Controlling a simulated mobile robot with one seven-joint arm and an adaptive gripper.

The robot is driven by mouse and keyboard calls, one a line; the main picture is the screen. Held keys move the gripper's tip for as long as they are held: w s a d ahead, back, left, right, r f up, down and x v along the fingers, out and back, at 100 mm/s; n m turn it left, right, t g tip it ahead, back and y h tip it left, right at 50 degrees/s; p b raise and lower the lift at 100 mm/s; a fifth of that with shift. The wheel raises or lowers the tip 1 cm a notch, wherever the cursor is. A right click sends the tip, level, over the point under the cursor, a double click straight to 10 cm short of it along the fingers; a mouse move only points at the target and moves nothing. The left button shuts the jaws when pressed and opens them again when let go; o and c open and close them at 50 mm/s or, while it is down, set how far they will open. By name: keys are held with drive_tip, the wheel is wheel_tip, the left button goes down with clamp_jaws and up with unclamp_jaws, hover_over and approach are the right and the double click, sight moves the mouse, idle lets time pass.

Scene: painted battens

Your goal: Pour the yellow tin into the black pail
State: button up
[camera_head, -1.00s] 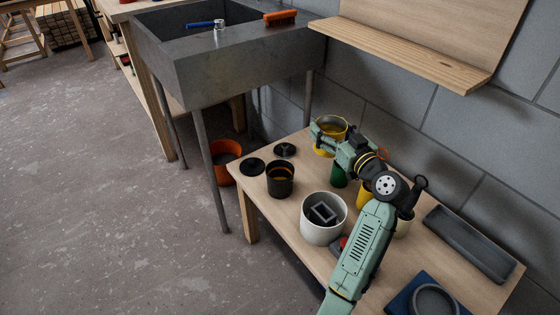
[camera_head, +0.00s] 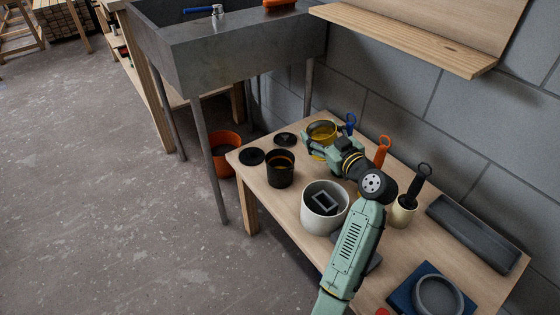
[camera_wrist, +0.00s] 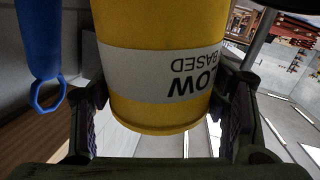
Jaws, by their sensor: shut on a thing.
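The yellow tin (camera_head: 322,130) is at the back of the table in the head view, its open top showing yellow inside. My gripper (camera_head: 318,143) is shut on its side. In the wrist view the tin (camera_wrist: 160,75) fills the middle between my two fingers, its printed label upside down in that picture. The tin looks about upright. The black pail (camera_head: 280,175) stands on the table to the left and nearer, apart from the tin, with some amber colour inside. Whether the tin's base clears the table is hidden by my gripper.
Two black discs (camera_head: 251,157) lie by the pail. A white pot (camera_head: 323,222) with a grey frame inside stands in front, near my arm. Handled tools, blue (camera_head: 350,120), orange (camera_head: 382,150) and black (camera_head: 416,185), stand to the right, with a grey tray (camera_head: 472,232) beyond.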

drive_tip(key=shift+a+f+n, duration=0.4)
drive_tip(key=shift+a+f, duration=0.05)
drive_tip(key=shift+s+a+f+n+g+h+p, duration=0.15)
drive_tip(key=shift+a+f+n+h+p, duration=0.1)
drive_tip(key=shift+a+n, duration=0.2)
drive_tip(key=shift+w+a+f+n+g+h+p, duration=0.1)
drive_tip(key=shift+a+f+n+g+h+p, duration=0.1)
drive_tip(key=shift+a+n, duration=0.2)
drive_tip(key=shift+a+r+n+p, duration=0.25)
drive_tip(key=shift+a+p, duration=0.2)
drive_tip(key=shift+p, duration=0.2)
drive_tip(key=shift+a+f, duration=0.1)
drive_tip(key=shift+a+n+h+p, duration=0.3)
drive_tip(key=shift+h+p, duration=0.05)
drive_tip(key=shift+p, duration=0.05)
drive_tip(key=shift+a+f+n+g+h, duration=0.3)
drive_tip(key=shift+a+n+g, duration=0.1)
drive_tip(key=shift+n, duration=0.2)
drive_tip(key=shift+a+r+n+h+p, duration=0.25)
drive_tip(key=shift+n+h+p, duration=0.15)
drive_tip(key=shift+n+p, duration=0.3)
drive_tip(key=shift+a+r+n+h+p, duration=0.2)
drive_tip(key=shift+n+h+p, duration=0.25)
drive_tip(key=shift+p, duration=0.45)
idle(1.0)
drive_tip(key=shift+s+a+f+n+h, duration=0.1)
drive_tip(key=shift+a+f+n+h, duration=0.1)
drive_tip(key=shift+f+n+h, duration=0.3)
idle(1.5)
